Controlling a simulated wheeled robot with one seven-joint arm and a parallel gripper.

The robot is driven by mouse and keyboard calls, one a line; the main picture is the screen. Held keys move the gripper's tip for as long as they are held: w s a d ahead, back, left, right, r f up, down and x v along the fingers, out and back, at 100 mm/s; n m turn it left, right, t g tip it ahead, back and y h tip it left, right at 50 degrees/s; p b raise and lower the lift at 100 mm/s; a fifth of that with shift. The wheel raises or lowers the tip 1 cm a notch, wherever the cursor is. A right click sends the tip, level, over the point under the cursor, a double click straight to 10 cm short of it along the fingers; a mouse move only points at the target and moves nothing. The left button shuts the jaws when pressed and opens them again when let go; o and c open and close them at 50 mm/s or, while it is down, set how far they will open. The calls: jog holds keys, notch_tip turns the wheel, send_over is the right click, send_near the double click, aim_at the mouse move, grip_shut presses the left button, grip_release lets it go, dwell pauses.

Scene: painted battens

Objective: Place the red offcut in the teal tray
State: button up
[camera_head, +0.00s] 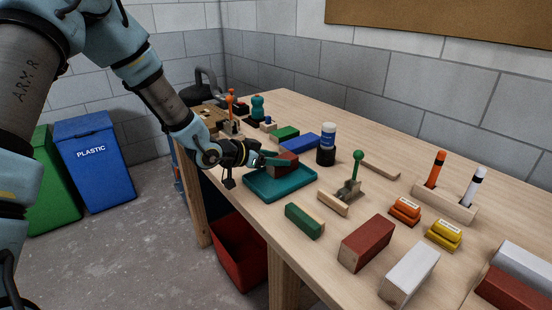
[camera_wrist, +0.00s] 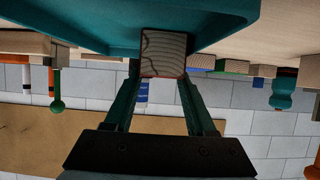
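The red offcut (camera_head: 287,161) is at the teal tray (camera_head: 268,193), over its far part. In the upside-down wrist view the offcut (camera_wrist: 165,52) shows its bare wood end grain with a thin red edge. My gripper (camera_head: 280,160) reaches in from the left, nearly level. Its two fingers (camera_wrist: 158,75) lie on either side of the offcut and look shut on it. The tray (camera_wrist: 90,30) fills the top of the wrist view. I cannot tell whether the offcut rests on the tray floor or is slightly above it.
A blue block (camera_head: 300,143) and a green block (camera_head: 285,133) lie behind the tray. A dark holder with a white-and-blue bottle (camera_head: 328,138) stands at the right, near a green-knobbed clamp (camera_head: 357,165). Another green block (camera_head: 304,220) and a larger red block (camera_head: 367,243) lie nearer the front.

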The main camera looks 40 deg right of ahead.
jog(key=o, duration=0.4)
jog(key=b+v, duration=0.1)
jog(key=v, duration=1.1)
jog(key=shift+r, duration=0.1)
jog(key=shift+w+a, duration=0.1)
jog(key=shift+w, duration=0.05)
jog(key=w+a+f+n+t+y, duration=0.1)
jog(key=w+a+n+t+y, duration=0.35)
jog(key=a, duration=0.85)
jog(key=w+a+f+n+t+y, duration=0.15)
jog(key=w+a+n+y, duration=0.45)
jog(key=a, duration=0.6)
jog(key=s+a+r+n+g, duration=0.1)
jog(key=s+a+n, duration=0.1)
jog(key=a, duration=0.3)
jog(key=s+a+n+g+y, duration=0.1)
jog(key=s+a+n, duration=0.1)
jog(key=s+a, duration=0.2)
jog(key=s+a+r+n+g+y, duration=0.1)
jog(key=s+a+n, duration=0.2)
jog(key=a, duration=0.4)
jog(key=shift+s+a+r+g, duration=0.15)
jog(key=shift+s+r+g, duration=0.25)
jog(key=shift+s, duration=0.2)
